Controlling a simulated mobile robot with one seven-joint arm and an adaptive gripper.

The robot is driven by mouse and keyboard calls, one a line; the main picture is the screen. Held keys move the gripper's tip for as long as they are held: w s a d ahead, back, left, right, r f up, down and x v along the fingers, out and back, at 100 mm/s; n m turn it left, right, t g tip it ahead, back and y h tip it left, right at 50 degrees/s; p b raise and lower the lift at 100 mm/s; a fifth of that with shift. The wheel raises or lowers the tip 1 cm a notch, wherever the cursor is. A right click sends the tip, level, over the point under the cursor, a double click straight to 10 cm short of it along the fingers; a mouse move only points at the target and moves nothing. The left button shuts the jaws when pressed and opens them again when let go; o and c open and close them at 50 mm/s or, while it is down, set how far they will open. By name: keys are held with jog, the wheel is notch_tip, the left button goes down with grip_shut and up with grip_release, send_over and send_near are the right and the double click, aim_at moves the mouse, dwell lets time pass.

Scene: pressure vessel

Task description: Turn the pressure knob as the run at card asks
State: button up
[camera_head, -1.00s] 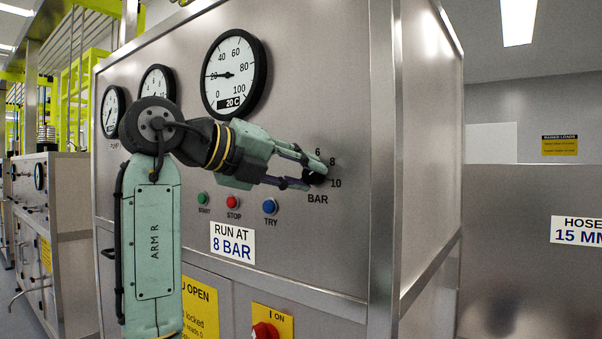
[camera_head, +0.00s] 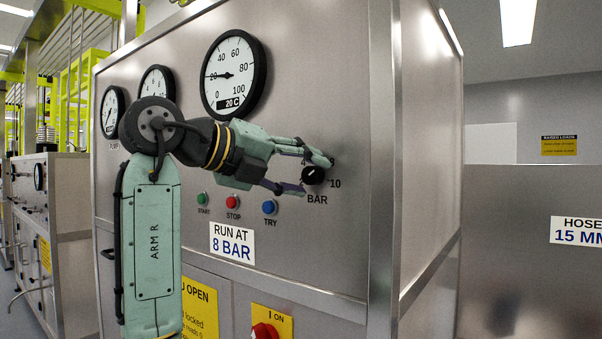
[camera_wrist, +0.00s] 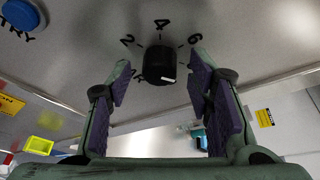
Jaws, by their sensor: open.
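The black pressure knob (camera_head: 314,176) sits on the steel panel above the word BAR. In the wrist view the knob (camera_wrist: 159,64) has a white mark low on its front, and the numbers 2, 4 and 6 show around its far side. I cannot tell which number the mark points to. My gripper (camera_head: 306,174) is open, with one finger above the knob and one below left. In the wrist view the gripper (camera_wrist: 161,84) has its purple pads either side of the knob, with gaps. The run at card (camera_head: 232,244) reads RUN AT 8 BAR. The 8 on the dial is hidden.
Green, red and blue buttons (camera_head: 270,207) lie left of and below the knob. A temperature gauge (camera_head: 234,76) reading 20 C is above. A red switch (camera_head: 264,331) on a yellow plate is lower down. The panel right of the knob is clear.

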jog(key=v, duration=1.2)
